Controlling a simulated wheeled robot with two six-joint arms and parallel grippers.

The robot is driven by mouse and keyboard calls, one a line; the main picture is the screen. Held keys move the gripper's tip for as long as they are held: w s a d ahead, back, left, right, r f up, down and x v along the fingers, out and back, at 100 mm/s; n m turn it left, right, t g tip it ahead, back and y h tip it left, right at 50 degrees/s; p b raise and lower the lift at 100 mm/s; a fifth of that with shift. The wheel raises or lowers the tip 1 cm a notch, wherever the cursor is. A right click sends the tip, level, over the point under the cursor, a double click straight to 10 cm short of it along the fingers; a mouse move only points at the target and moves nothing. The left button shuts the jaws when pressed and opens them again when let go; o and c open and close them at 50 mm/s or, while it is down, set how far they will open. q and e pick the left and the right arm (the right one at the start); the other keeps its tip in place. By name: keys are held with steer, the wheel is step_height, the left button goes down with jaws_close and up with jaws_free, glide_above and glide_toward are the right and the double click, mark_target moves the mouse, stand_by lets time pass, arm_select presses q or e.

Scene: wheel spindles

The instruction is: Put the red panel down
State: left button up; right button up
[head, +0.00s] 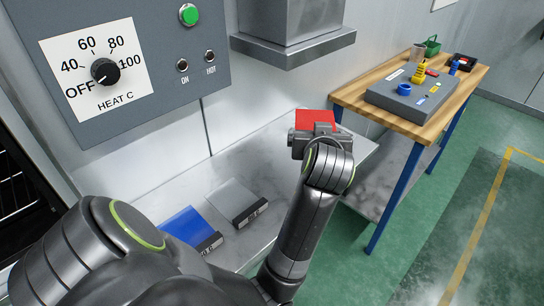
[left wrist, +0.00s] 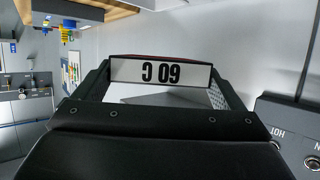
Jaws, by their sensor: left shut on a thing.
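The red panel (head: 316,118) is in my left gripper (head: 315,133), over the far right part of the metal bench (head: 275,148). In the left wrist view the panel's white end label (left wrist: 160,74) reads "60 C" upside down between the two fingers. The gripper is shut on the panel. The gripper hides the panel's near part in the head view, and I cannot tell whether its underside touches the bench. A blue panel (head: 188,226) and a grey panel (head: 233,199) lie side by side on the bench, nearer me. My right gripper is not in view.
A grey control box (head: 170,90) with a heat dial (head: 105,72) is on the wall at left. A metal hood (head: 293,40) hangs above the bench. A wooden table (head: 436,122) with several items stands to the right. Bench surface between the grey panel and my gripper is clear.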

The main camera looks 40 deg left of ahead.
arm_select(q)
steer(key=s+a+f+n+g+y+b, duration=0.2)
steer(key=a+f+n+g+y+b, duration=0.2)
steer(key=f, duration=0.2)
steer(key=n, duration=0.1)
glide_above(289, 188)
steer(key=shift+g, duration=0.4)
step_height(289, 188, down, 6)
steer(key=shift+f, duration=2.1)
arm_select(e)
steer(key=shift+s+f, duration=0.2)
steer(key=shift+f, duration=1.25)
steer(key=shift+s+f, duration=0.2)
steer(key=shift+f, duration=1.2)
arm_select(q)
steer(key=o, duration=0.7)
steer(key=shift+f, duration=0.1)
steer(key=shift+o, duration=0.2)
steer(key=shift+r, duration=0.2)
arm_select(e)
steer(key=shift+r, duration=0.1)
